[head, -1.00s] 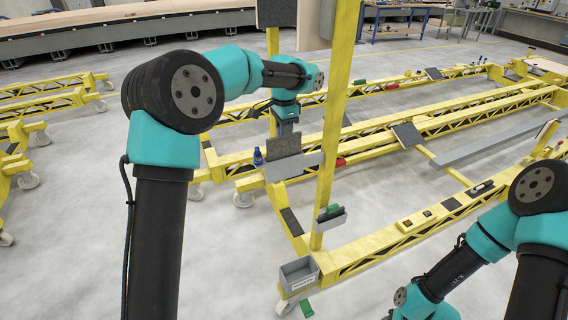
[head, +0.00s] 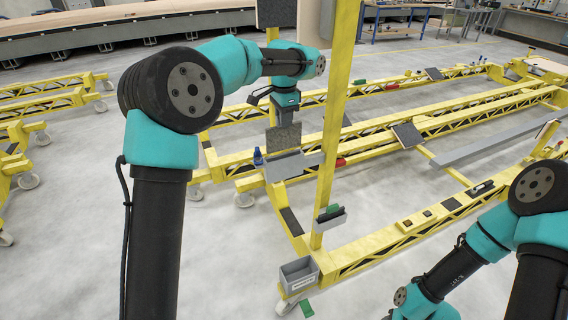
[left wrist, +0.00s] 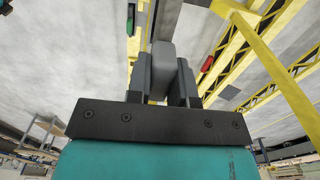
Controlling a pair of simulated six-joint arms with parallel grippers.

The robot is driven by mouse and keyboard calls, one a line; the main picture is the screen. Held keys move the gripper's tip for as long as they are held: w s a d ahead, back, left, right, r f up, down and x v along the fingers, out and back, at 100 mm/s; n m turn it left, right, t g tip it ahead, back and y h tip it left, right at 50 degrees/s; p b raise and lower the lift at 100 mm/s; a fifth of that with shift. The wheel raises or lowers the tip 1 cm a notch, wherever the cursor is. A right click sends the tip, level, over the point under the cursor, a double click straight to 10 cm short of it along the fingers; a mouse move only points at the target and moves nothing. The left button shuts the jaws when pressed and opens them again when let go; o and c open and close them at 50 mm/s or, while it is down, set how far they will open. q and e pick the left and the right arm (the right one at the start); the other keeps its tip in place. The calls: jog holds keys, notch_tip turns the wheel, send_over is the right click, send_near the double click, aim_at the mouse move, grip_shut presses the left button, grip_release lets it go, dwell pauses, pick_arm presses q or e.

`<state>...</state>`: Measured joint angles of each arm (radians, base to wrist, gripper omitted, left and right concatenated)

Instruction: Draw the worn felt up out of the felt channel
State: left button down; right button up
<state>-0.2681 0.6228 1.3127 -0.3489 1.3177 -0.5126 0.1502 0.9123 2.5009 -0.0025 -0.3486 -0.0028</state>
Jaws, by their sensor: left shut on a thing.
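The worn felt (head: 283,138) is a speckled dark grey pad, upright below my left gripper (head: 284,116). My left gripper is shut on it from above. The felt channel (head: 296,166) is a light grey trough on the yellow frame. The felt's lower edge is at the channel's top edge; I cannot tell whether it is clear of it. In the left wrist view, a grey piece (left wrist: 162,62) sits between the two dark fingers. My right arm is at the lower right of the head view, its gripper out of view.
A yellow post (head: 333,120) rises just right of the felt. A small holder with a green block (head: 332,211) is on the post, and a grey bin (head: 298,271) hangs at the near corner.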

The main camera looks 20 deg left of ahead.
pick_arm(q)
jog(key=shift+r, duration=1.65)
